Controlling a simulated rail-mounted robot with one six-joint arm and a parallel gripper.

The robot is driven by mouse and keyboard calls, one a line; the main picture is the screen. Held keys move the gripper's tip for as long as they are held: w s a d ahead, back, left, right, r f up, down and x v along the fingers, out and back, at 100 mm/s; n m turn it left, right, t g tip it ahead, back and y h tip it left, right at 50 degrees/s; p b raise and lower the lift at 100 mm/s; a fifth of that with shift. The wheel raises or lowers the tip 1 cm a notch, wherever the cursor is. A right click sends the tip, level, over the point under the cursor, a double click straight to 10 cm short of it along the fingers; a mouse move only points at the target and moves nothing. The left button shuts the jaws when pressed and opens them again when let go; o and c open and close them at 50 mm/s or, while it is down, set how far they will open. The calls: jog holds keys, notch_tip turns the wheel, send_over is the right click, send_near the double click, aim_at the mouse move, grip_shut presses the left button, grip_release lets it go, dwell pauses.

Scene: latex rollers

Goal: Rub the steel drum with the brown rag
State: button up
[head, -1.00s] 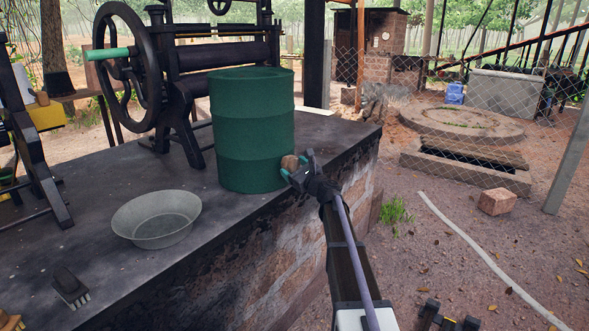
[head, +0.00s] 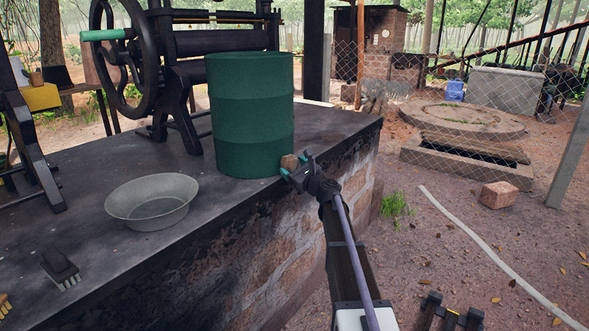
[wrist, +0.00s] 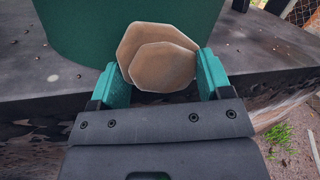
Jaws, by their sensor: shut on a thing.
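The steel drum (head: 250,115) is a green ribbed cylinder standing upright on the dark bench top, near its right end. It also fills the upper left of the wrist view (wrist: 120,25). My gripper (head: 295,170) is at the drum's lower right side, over the bench's front edge. In the wrist view, its teal fingers (wrist: 163,80) are shut on the brown rag (wrist: 160,58), a faceted wad. The rag also shows small in the head view (head: 289,162), at the drum's side. I cannot tell for certain whether it touches the drum.
A grey metal basin (head: 152,202) and a dark brush (head: 60,268) lie on the bench top (head: 100,255) to the left. The roller mangle (head: 185,65) stands behind the drum. A brick (head: 499,196) lies on the open ground at right.

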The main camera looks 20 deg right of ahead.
jog(key=shift+s, duration=0.1)
jog(key=shift+s+d, duration=0.5)
jog(key=shift+s, duration=0.3)
jog(key=shift+s+d, duration=0.45)
jog(key=shift+s, duration=0.35)
jog(key=shift+s+d, duration=0.5)
jog(key=shift+s, duration=0.3)
jog(key=shift+s+d, duration=0.4)
jog(key=shift+s, duration=0.3)
jog(key=shift+s+d, duration=0.35)
jog(key=shift+s, duration=0.3)
